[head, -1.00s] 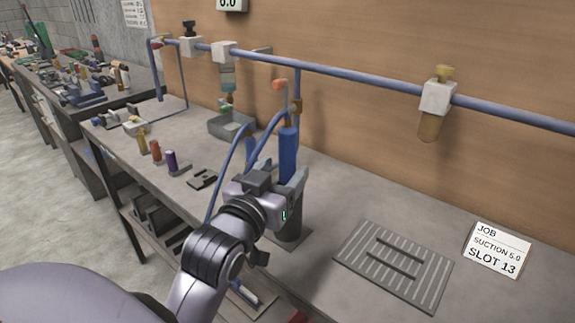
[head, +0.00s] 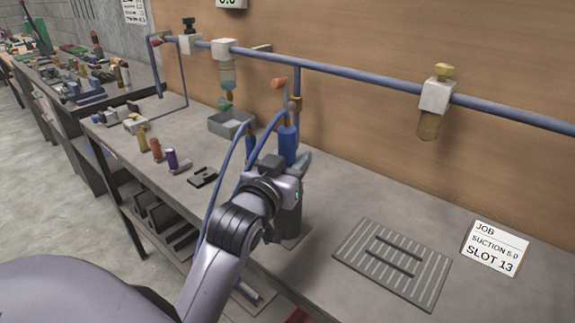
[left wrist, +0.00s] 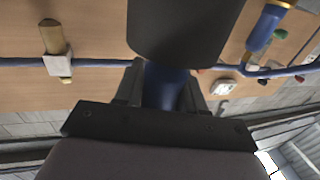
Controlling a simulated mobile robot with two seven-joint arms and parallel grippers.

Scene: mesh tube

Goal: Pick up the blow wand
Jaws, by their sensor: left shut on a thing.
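The blow wand (head: 288,142) is a blue upright cylinder below a brass fitting and an orange-red part. It stands at a dark cylindrical holder (head: 289,218) near the bench's front edge. My left gripper (head: 296,172) is shut around the blue body, just above the holder. In the left wrist view, which looks upside down, my two fingers (left wrist: 163,92) flank the blue body (left wrist: 163,85), and the dark holder (left wrist: 180,30) fills the top middle. The gripper hides the wand's lower part in the head view. My right gripper is not in view.
Blue hoses (head: 228,160) arc beside my left arm. A blue pipe (head: 360,79) runs along the wall, with a brass-bowled unit (head: 429,122) at right. A grey tray (head: 229,121), coloured cylinders and a ribbed mat (head: 420,285) are on the bench.

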